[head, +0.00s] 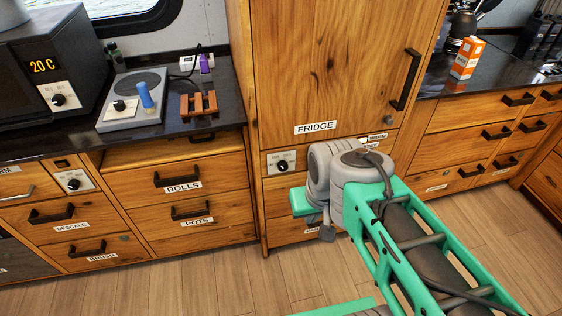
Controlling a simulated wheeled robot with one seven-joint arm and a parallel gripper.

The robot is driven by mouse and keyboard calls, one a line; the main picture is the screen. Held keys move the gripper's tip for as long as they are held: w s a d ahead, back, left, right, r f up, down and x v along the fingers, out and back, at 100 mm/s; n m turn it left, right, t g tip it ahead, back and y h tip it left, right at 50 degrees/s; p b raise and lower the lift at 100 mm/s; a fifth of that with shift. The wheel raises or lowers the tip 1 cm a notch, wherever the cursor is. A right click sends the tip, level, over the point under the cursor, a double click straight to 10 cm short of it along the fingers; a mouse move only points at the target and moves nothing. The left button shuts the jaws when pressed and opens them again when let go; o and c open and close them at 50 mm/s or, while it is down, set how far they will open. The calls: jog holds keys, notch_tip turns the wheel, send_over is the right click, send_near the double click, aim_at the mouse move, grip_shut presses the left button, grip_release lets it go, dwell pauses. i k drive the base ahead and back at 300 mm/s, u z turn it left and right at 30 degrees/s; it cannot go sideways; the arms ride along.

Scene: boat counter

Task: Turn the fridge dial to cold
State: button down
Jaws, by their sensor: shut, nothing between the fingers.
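The fridge (328,75) is a tall wooden cabinet with a FRIDGE label and a black vertical handle; its door looks closed. Below that label, on the left, a small white panel carries a round black dial (283,165). The print around the dial is too small to read, so I cannot tell its setting. My arm reaches in from the lower right. My gripper (327,233) is shut and empty, below and to the right of the dial and apart from it. My wrist hides part of the cabinet front right of the dial.
Another dial panel (73,182) is on the left drawers. The left counter holds an oven (45,75) reading 20 C, a hotplate (135,98) and a wooden rack (198,103). An orange-white carton (467,58) stands on the right counter. Floor in front is clear.

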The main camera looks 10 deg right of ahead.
aim_at(282, 166)
jog(key=u, duration=0.55)
jog(key=k, duration=0.65)
jog(key=u, duration=0.8)
jog(key=i, duration=1.15)
jog(key=z, duration=0.75)
